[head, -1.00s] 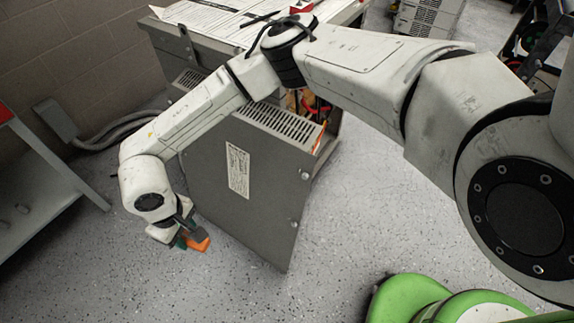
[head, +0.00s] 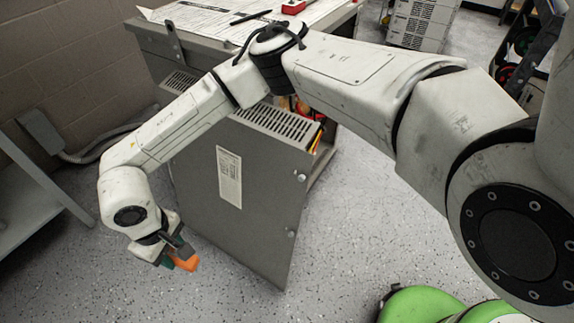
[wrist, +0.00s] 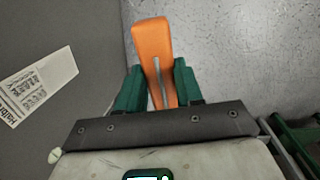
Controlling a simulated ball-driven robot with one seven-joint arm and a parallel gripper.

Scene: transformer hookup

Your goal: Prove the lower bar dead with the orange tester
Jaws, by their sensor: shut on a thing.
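The orange tester (head: 185,263) is in my gripper (head: 174,257), low in front of the grey cabinet (head: 205,205). In the wrist view the tester (wrist: 152,42) stands between the two green fingers of my gripper (wrist: 160,88), which are shut on it. Its far end sticks out beyond the fingertips over the speckled floor. The tester is apart from the cabinet's side panel. The lower bar cannot be made out; the cabinet's inside is mostly hidden behind my arm and the panel.
The cabinet's panel has a white label (head: 229,177) and a vented top (head: 276,122). Papers (head: 215,17) and a red object (head: 293,6) lie on top behind my arm. A grey shelf (head: 35,195) stands at left, a conduit box (head: 42,132) on the wall.

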